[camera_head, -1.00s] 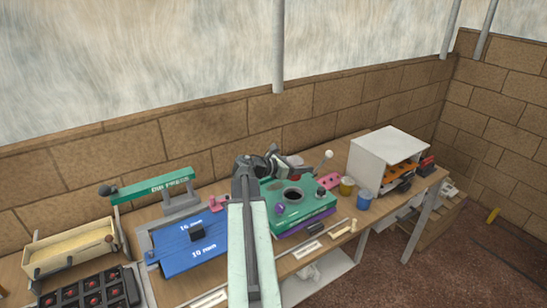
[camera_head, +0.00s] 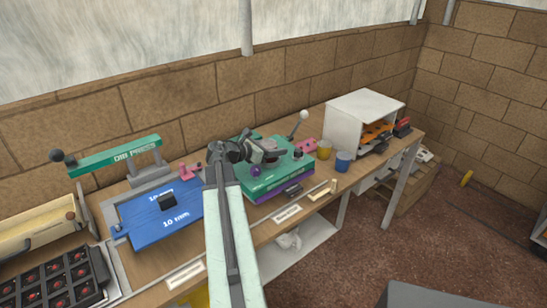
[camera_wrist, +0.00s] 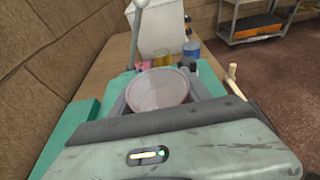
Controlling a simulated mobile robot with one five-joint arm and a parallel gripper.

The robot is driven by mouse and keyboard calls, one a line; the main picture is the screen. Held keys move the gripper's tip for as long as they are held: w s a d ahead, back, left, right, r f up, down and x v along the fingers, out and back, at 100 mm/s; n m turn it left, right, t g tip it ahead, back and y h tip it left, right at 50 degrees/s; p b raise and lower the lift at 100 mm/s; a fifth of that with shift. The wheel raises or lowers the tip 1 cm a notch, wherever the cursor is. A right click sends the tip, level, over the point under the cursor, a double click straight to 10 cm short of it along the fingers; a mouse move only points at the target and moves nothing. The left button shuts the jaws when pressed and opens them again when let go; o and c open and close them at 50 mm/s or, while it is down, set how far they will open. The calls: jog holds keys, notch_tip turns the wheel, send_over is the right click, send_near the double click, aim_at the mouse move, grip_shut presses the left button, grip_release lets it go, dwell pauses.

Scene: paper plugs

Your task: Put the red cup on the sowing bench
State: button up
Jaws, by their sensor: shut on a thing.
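My gripper (camera_head: 266,153) is shut on the red cup (camera_wrist: 158,90). The wrist view looks down on its round, dull pinkish top between the fingers; its sides are mostly hidden. In the head view my gripper and the cup appear over the green-topped machine (camera_head: 272,183), and I cannot tell the gap beneath them. The wooden bench (camera_head: 140,282) below runs along the block wall; no label shows whether it is the sowing bench.
A yellow cup (camera_head: 324,151) and a blue cup (camera_head: 343,163) stand right of the machine, before a white box (camera_head: 345,125). A lever with a white knob (camera_head: 304,116) rises behind it. A blue board (camera_head: 160,215) and black tray (camera_head: 60,278) lie left.

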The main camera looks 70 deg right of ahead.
jog(key=shift+f, duration=0.25)
jog(key=o, duration=1.3)
jog(key=shift+o, duration=0.2)
